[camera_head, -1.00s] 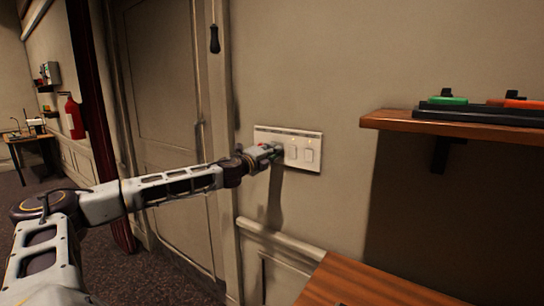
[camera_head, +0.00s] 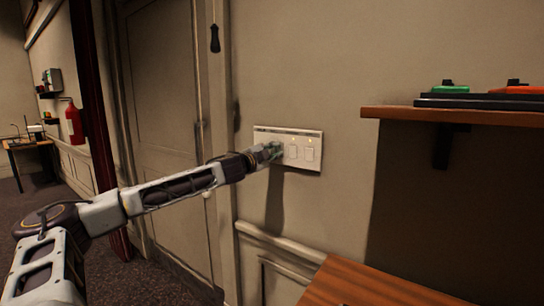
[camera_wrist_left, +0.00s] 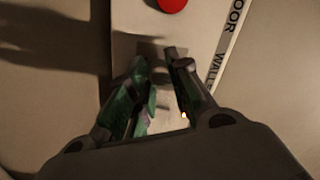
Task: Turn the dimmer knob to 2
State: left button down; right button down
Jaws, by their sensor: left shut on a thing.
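A white wall plate (camera_head: 313,159) with two rocker switches is fixed to the wall beside the door. My left gripper (camera_head: 274,151) is at the plate's left part and covers it, so the dimmer knob cannot be made out in the head view. In the left wrist view the green-padded fingers of my left gripper (camera_wrist_left: 157,64) point at the plate (camera_wrist_left: 203,20), shut on what is probably the knob. The knob's setting cannot be read. A red round part (camera_wrist_left: 172,4) shows on the plate just beyond the fingertips. My right gripper is out of view.
A wooden shelf (camera_head: 400,113) with green and orange items juts from the wall at the right. A wooden surface (camera_head: 365,288) is below. A fire extinguisher (camera_head: 73,122) hangs farther back.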

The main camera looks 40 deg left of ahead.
pick_arm(q)
jog(key=n+b, duration=0.1)
jog(key=n, duration=0.2)
jog(key=shift+f+n+b, duration=0.15)
jog(key=shift+n+b, duration=0.15)
jog(key=n+b, duration=0.1)
jog(key=n, duration=0.2)
jog(key=shift+n+b, duration=0.3)
jog(key=shift+b, duration=0.05)
jog(key=n+b, duration=0.1)
jog(key=n, duration=0.1)
jog(key=shift+n, duration=0.4)
jog(key=shift+n+g+b, duration=0.3)
jog(key=shift+n+b, duration=0.15)
jog(key=shift+n, duration=1.05)
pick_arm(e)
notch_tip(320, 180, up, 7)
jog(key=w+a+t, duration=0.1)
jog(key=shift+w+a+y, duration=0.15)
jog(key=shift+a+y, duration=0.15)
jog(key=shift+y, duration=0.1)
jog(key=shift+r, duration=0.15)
pick_arm(q)
jog(key=c, duration=1.3)
grip_release()
jog(key=shift+o, duration=0.2)
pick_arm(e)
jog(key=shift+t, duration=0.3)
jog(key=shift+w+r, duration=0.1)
